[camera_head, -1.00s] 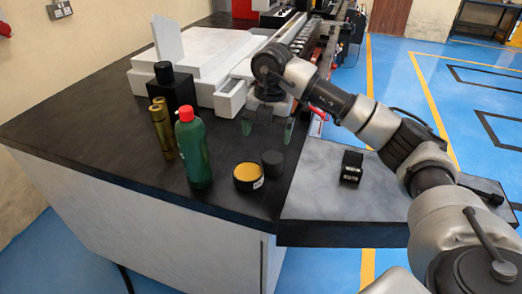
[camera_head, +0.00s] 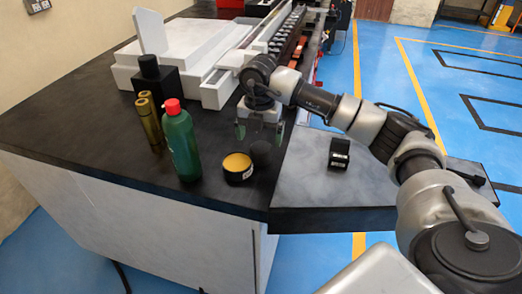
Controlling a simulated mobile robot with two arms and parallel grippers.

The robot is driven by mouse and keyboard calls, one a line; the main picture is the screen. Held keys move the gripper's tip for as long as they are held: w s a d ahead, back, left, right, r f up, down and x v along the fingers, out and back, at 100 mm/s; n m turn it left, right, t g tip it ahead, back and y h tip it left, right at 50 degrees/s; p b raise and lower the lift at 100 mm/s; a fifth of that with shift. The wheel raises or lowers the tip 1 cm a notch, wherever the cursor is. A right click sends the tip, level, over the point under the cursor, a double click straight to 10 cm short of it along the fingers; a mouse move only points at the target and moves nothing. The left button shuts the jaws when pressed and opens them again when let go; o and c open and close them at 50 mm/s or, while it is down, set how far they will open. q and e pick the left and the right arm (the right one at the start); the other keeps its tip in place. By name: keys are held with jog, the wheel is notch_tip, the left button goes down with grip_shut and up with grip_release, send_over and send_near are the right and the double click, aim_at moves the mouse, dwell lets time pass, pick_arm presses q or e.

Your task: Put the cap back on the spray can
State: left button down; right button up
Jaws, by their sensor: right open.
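A green can (camera_head: 181,146) with a red top stands upright on the dark worktop; it appears to be the spray can. A short black cylinder (camera_head: 261,153), seemingly the cap, sits on the worktop to its right, just right of a round tin. My right gripper (camera_head: 260,132) points down, open and empty, with its fingers above and around the black cylinder in the picture. I cannot tell whether they touch it. My left gripper is not in view.
The round tin with a yellow lid (camera_head: 238,167) stands between can and cylinder. Two brass-coloured cylinders (camera_head: 149,122) and a black bottle-like object (camera_head: 156,76) stand behind the can. A small black box (camera_head: 339,153) lies on the grey side surface (camera_head: 310,185). A white machine (camera_head: 195,50) fills the back.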

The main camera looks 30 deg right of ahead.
aim_at(262, 146)
jog(key=shift+f, duration=0.1)
jog(key=shift+f+p, duration=0.35)
jog(key=f, duration=0.1)
jog(key=f+p, duration=0.1)
jog(key=f, duration=0.1)
jog(key=shift+s+d+f, duration=0.15)
jog(key=shift+s+f, duration=0.05)
jog(key=shift+f, duration=0.45)
jog(key=c, duration=1)
jog(key=shift+o, duration=0.2)
jog(key=shift+r, duration=0.15)
